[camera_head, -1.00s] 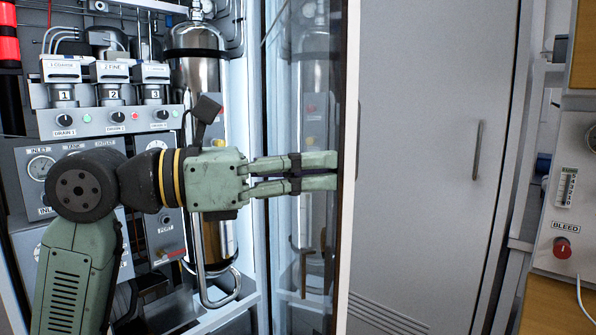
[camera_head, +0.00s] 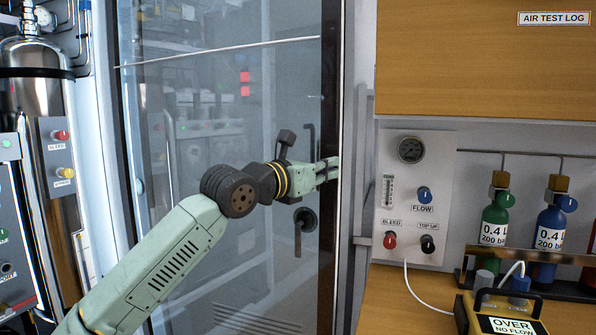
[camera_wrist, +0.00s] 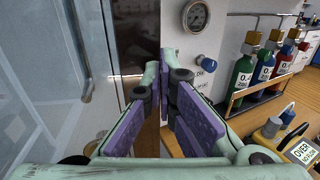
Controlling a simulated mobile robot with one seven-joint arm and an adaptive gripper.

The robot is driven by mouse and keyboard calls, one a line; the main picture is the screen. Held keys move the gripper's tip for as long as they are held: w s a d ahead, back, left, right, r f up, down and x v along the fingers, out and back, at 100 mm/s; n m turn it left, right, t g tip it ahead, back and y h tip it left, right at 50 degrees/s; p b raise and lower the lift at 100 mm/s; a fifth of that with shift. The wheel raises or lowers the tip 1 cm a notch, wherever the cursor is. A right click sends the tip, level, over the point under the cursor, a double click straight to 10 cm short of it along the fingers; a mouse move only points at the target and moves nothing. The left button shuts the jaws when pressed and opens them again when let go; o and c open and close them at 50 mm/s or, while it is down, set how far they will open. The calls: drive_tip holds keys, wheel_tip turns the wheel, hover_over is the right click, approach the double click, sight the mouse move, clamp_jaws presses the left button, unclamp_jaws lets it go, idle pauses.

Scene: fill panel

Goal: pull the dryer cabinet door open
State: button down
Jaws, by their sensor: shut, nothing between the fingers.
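The dryer cabinet door (camera_head: 225,130) is a glass panel with a dark strip along its right edge. In the wrist view, my shut gripper (camera_wrist: 165,65) points along the glass door (camera_wrist: 40,80), which fills the left side.
A gauge panel (camera_head: 455,165) is mounted beyond the door's right edge. Right of it are a wooden bench (camera_head: 400,300), a rack with green (camera_head: 495,225) and blue (camera_head: 550,230) bottles, and a yellow meter (camera_head: 500,312). A wooden cabinet (camera_head: 450,60) hangs above.

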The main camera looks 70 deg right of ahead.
drive_tip(key=shift+n+t, duration=0.5)
drive_tip(key=shift+t, duration=0.1)
drive_tip(key=x, duration=0.2)
drive_tip(key=w+x, duration=0.1)
drive_tip(key=x, duration=0.2)
drive_tip(key=shift+d, duration=0.4)
